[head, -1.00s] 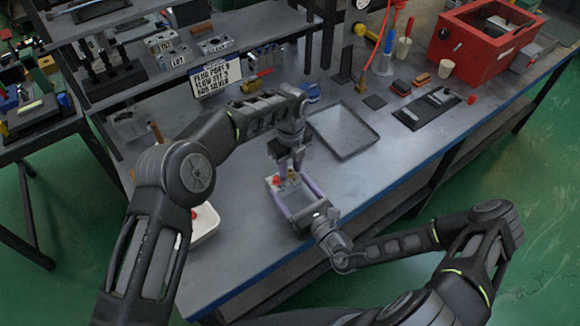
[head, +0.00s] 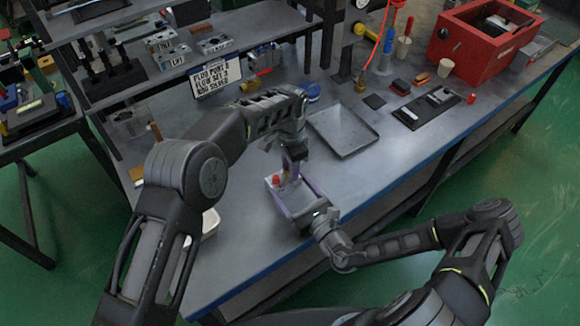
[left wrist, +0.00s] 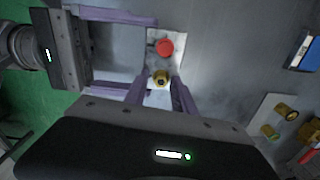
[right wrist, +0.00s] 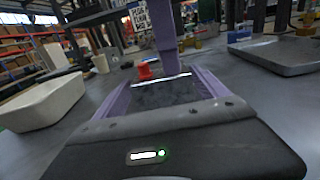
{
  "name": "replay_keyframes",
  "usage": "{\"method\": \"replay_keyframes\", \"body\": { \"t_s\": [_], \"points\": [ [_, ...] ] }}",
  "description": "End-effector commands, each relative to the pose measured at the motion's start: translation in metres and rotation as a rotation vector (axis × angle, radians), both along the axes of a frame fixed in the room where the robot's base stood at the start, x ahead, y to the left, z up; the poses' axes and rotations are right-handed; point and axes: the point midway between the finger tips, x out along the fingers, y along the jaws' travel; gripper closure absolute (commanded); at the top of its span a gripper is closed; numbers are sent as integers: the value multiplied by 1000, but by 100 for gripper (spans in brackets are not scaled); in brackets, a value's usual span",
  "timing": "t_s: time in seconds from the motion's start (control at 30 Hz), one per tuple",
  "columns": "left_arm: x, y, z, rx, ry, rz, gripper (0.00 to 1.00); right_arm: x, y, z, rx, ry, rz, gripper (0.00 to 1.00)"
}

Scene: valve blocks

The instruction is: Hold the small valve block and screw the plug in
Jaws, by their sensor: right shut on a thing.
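The small valve block (left wrist: 152,60) is a pale grey block with a red knob (left wrist: 165,46) on top; it also shows in the right wrist view (right wrist: 165,92). My right gripper (head: 284,184) is shut on it, its purple fingers along the sides, just above the bench. The brass plug (left wrist: 161,77) has a dark centre and stands at the block's top, beside the red knob. How deep it sits I cannot tell. My left gripper (left wrist: 160,88) points down over the plug, its open fingers on either side with small gaps. In the head view, the left gripper hides the plug.
A white bin (right wrist: 45,103) stands left of the block. A grey tray (head: 343,130) lies behind to the right. A sign (head: 215,76) stands at the back, with more valve blocks (head: 262,58) near it. The bench around the block is mostly clear.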

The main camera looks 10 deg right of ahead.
Motion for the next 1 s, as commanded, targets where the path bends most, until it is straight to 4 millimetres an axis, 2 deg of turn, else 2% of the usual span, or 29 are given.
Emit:
{"method": "replay_keyframes", "body": {
  "t_s": [0.1, 0.27, 0.9, 1.0],
  "points": [
    [0, 0, 0, 0, -1, 151, 69, 0, -1, 0, 0, -1, -2, 89],
    [0, -1, 0, -1, 0, 254, 69, 0, -1, 0, 0, -1, -2, 89],
    [1, 1, 1, 0, 0, 257, 69, 0, -1, 0, 0, 0, -2, 89],
    [1, 1, 1, 0, 0, 257, 77, 0, -1, 0, 0, 0, -2, 89]
  ]
}}
